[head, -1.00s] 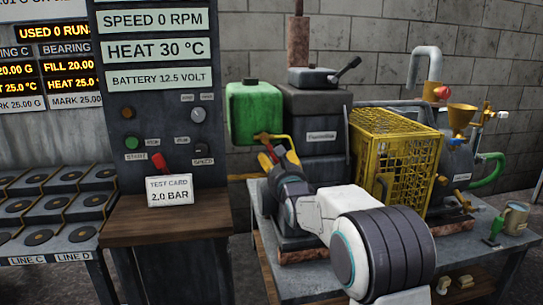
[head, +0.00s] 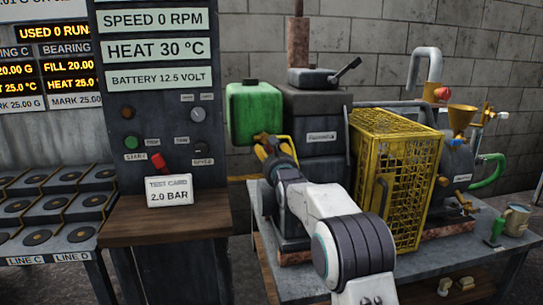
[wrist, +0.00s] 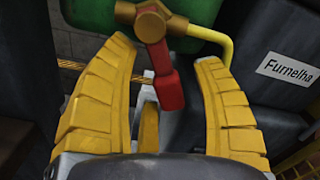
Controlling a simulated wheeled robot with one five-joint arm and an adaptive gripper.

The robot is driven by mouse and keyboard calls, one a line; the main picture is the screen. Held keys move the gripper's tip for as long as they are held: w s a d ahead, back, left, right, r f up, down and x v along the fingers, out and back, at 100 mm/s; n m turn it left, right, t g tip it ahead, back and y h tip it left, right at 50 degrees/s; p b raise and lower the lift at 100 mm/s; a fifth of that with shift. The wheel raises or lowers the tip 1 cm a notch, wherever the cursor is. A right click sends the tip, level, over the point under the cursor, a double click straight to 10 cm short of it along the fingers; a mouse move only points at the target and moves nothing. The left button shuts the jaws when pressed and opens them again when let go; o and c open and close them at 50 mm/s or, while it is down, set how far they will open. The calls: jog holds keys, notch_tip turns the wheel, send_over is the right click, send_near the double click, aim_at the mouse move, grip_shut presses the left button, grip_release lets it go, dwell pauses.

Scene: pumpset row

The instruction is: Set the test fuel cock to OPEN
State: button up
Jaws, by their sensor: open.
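The fuel cock shows in the wrist view as a brass body (wrist: 150,20) with a red lever (wrist: 166,85). It sits under the green tank (head: 254,112), joined to a yellow pipe (wrist: 226,45). The lever hangs down in the picture, tilted slightly right at its lower end. My gripper (wrist: 165,58) is open, with one yellow finger on each side of the lever; neither finger visibly touches it. In the head view my gripper (head: 274,148) is just below the tank and largely hides the cock. No OPEN marking is readable.
A dark engine block labelled Furnelha (head: 321,137) stands right of the cock. A yellow mesh cage (head: 395,180) is further right, beside my arm. A console (head: 160,120) with readouts stands to the left. The grey workbench (head: 420,262) is below.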

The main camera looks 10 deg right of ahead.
jog(key=shift+c, duration=0.4)
grip_shut()
dwell(0.4)
